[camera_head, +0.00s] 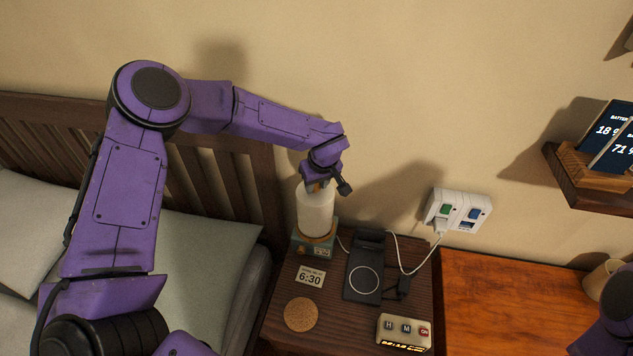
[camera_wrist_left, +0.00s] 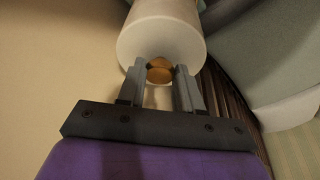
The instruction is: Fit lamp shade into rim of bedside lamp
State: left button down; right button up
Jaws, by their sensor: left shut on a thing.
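The lamp shade (camera_head: 316,212) is a white cylinder standing upright over the bedside lamp's base (camera_head: 314,243), which shows a wooden rim and a teal block on the nightstand. My left gripper (camera_head: 318,186) is at the top of the shade, pointing down, and is shut on it. In the left wrist view the shade (camera_wrist_left: 160,32) is beyond the two grey fingers (camera_wrist_left: 160,68), with a round orange-brown part between the fingertips. Whether the shade is seated in the rim is hard to tell. My right gripper is out of view; only a bit of purple arm shows at the lower right.
A wall outlet (camera_head: 457,210) with a white cable is at the right. The bed (camera_head: 205,270) is at the left.

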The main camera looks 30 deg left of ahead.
pick_arm(q)
jog(key=shift+f, duration=0.5)
dwell(0.8)
jog(key=c, duration=0.7)
grip_release()
jog(key=shift+o, duration=0.2)
jog(key=shift+r, duration=0.1)
jog(key=shift+r+p, duration=2.45)
jog(key=shift+p, duration=0.3)
jog(key=shift+s+f, duration=0.1)
